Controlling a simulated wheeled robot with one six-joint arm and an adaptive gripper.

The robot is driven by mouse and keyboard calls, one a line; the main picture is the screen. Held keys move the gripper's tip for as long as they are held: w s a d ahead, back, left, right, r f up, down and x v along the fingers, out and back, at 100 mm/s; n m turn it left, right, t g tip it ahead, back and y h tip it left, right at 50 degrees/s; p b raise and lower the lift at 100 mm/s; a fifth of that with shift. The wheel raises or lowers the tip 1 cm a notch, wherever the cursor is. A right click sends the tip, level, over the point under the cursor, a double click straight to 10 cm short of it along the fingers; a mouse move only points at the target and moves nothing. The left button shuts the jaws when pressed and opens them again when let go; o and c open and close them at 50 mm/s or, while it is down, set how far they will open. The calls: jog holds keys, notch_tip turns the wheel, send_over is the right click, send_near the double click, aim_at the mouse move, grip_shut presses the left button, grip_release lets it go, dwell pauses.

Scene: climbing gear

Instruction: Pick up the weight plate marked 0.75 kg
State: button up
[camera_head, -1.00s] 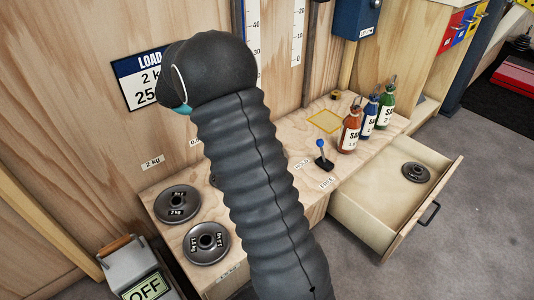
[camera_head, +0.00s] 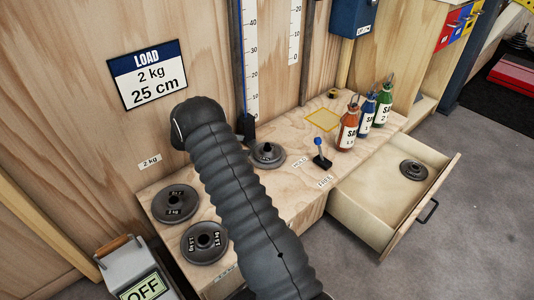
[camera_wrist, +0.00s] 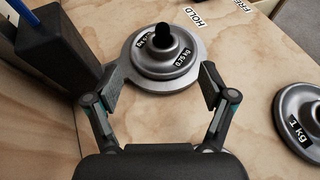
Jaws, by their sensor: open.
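The weight plate marked 0.75 kg (camera_wrist: 182,61) is a grey metal disc in the top middle of the wrist view. It lies flat around a black peg, on a wider grey round holder (camera_wrist: 150,86) that reaches to a black block (camera_wrist: 58,45). My gripper (camera_wrist: 165,78) is open, with one finger to each side of the near edge of the holder; nothing is held. In the head view the plate (camera_head: 267,150) shows beside the upright scale. My dark arm (camera_head: 225,165) crosses in front there, and the fingers are hidden.
A 1 kg plate (camera_wrist: 303,122) lies at right in the wrist view. A 2 kg plate (camera_head: 175,204) and a 1.5 kg plate (camera_head: 204,243) lie on the bench. The open drawer (camera_head: 385,235) holds another plate (camera_head: 413,170).

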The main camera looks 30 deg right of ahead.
aim_at(265, 149)
jog(key=x, duration=0.4)
jog(key=shift+d+f, duration=0.1)
jog(key=shift+d, duration=0.05)
jog(key=x, duration=0.5)
jog(key=shift+s+f, duration=0.2)
jog(key=shift+f, duration=0.1)
grip_shut()
